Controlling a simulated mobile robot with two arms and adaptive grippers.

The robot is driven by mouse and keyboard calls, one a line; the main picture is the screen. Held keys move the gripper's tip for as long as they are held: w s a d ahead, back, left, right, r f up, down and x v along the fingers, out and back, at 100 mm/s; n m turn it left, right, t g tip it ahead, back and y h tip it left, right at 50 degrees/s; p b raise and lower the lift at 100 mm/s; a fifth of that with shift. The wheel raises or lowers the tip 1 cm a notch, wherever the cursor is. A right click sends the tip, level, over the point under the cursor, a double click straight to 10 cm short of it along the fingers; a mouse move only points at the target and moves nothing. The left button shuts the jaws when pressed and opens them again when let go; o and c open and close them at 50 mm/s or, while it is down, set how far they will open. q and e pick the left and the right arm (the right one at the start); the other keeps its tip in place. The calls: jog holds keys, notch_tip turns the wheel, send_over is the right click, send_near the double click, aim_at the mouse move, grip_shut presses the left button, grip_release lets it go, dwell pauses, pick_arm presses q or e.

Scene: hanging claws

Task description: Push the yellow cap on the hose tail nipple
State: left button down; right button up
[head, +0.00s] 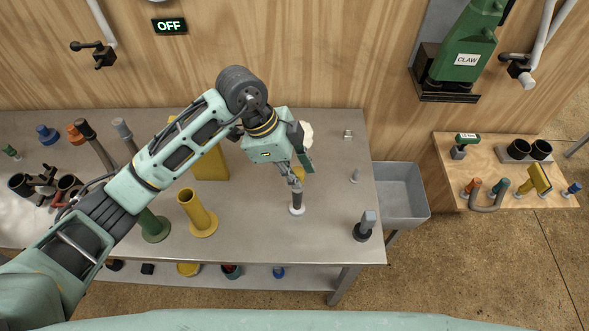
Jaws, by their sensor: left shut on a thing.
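My left gripper (297,181) reaches in from the left over the metal table and points down. My right gripper is out of view.
On the metal table (330,240), a yellow tube (196,212) stands left of the post and a dark-based grey fitting (365,227) stands right. A grey bin (401,193) adjoins the right edge. A green claw (465,58) hangs on the wall. The table's right part is mostly clear.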

pick_arm(q)
jog(key=shift+f+b, duration=0.6)
jog(key=shift+f, duration=0.6)
jog(key=c, duration=1.5)
grip_release()
jog(key=shift+o, duration=0.2)
jog(key=shift+r, duration=0.1)
